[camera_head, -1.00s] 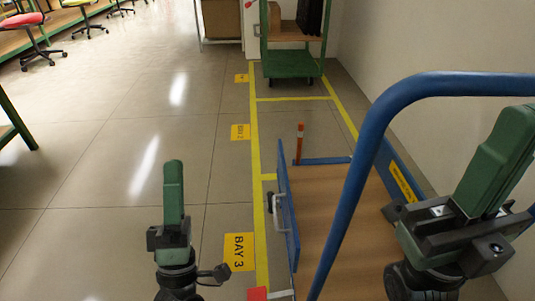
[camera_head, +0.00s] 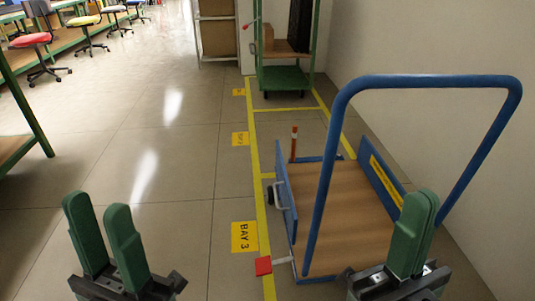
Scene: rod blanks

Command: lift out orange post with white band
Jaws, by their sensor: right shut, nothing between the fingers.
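The orange post with a white band (camera_head: 294,144) stands upright at the far left corner of the blue cart (camera_head: 340,215) with the brown deck. Its lower end is hidden behind the cart's blue side panel. My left gripper (camera_head: 97,205) is at the lower left, with its two green fingers apart and nothing between them. My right gripper (camera_head: 416,205) is at the lower right, in front of the cart, with its fingers shut together and empty. Both grippers are far from the post.
The cart's blue push handle (camera_head: 425,82) arches over the near right of the deck. A red pedal (camera_head: 263,266) sticks out at the near left. A green trolley (camera_head: 285,78) stands behind, and a wall (camera_head: 430,50) runs along the right.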

